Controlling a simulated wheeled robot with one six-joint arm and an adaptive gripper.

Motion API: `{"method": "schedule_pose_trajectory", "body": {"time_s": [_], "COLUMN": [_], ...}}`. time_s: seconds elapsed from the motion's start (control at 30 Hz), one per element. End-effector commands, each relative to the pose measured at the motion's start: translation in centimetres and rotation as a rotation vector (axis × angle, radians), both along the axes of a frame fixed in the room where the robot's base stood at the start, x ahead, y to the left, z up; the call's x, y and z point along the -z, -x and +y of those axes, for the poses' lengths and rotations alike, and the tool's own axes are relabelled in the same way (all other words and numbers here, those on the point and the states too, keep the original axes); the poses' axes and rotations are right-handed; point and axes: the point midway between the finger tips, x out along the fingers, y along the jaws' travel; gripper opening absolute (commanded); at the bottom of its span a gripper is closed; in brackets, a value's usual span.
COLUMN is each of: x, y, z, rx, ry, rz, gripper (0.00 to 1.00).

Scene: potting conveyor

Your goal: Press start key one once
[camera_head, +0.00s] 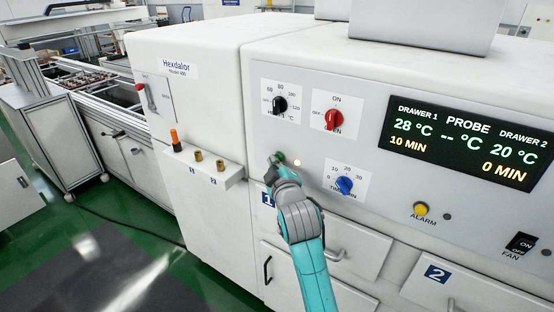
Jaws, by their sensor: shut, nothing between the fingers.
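A green round key (281,156) on the white oven's front panel shows just beyond my fingertips. It looks like start key one, though its label is hidden. My gripper (272,162) is shut and empty, with its tips at the key's lower left edge. I cannot tell whether the tips touch the key. A small lamp (297,162) right of the key glows pale. The display (466,143) reads Drawer 1 28 °C, 10 MIN, and Drawer 2 20 °C, 0 MIN.
Close by are a black heat knob (280,104), a red knob (334,119) turned to ON and a blue timer knob (344,185). A yellow alarm button (421,209) and black fan switch (522,244) lie right.

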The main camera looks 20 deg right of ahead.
Motion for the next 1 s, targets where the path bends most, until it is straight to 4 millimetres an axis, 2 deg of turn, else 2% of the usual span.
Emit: {"method": "schedule_pose_trajectory", "body": {"time_s": [1.0], "x": [0.1], "y": [1.1], "z": [1.5], "rx": [-0.001], "ry": [0.0], "rz": [0.001], "gripper": [0.0]}}
